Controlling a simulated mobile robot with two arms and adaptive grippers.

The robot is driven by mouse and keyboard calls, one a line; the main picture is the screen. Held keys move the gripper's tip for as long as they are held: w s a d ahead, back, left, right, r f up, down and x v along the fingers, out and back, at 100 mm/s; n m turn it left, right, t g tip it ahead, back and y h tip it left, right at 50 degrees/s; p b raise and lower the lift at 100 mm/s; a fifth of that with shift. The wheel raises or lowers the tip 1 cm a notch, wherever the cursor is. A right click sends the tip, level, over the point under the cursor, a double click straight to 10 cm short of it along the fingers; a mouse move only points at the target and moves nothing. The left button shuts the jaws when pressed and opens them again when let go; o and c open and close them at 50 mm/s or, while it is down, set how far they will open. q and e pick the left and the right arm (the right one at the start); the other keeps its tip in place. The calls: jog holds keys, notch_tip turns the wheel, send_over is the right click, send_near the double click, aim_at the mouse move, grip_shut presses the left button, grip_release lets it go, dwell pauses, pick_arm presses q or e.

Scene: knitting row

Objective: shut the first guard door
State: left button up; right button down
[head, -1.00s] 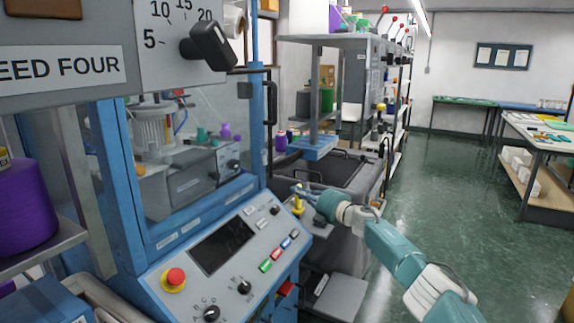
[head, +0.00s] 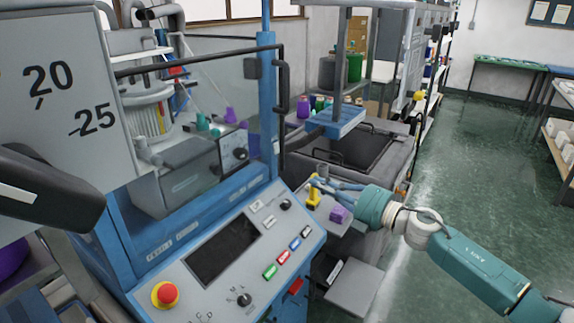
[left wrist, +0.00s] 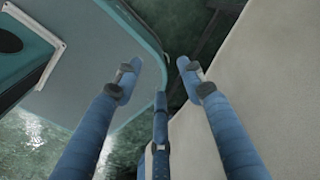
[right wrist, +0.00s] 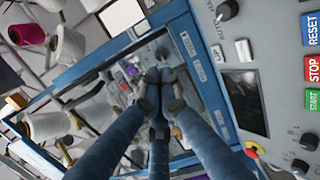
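The guard door (head: 205,85) is a clear panel with a dark top rail on the blue knitting machine, with a black upright handle (head: 283,105) at its right side. I cannot tell whether it is fully shut. In the right wrist view, a blue-framed window (right wrist: 110,85) lies behind my fingers. My right gripper (head: 322,184) is right of the control panel, below the handle and apart from it. Its fingers (right wrist: 161,76) are together, with nothing seen between them. My left gripper (left wrist: 158,72) is open and empty, out of the head view.
The control panel (head: 245,250) has a red stop button (head: 165,294) and coloured keys. A yellow object (head: 313,196) and a purple block (head: 338,213) are close to my right gripper. Open green floor (head: 460,190) lies right.

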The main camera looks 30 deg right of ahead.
aim_at(277, 165)
jog(key=p+x, duration=0.3)
jog(key=x, duration=0.8)
jog(key=shift+w+p, duration=0.3)
jog(key=shift+p, duration=0.1)
jog(key=shift+w+a+f, duration=0.1)
jog(key=shift+w+f, duration=0.05)
jog(key=shift+w, duration=0.35)
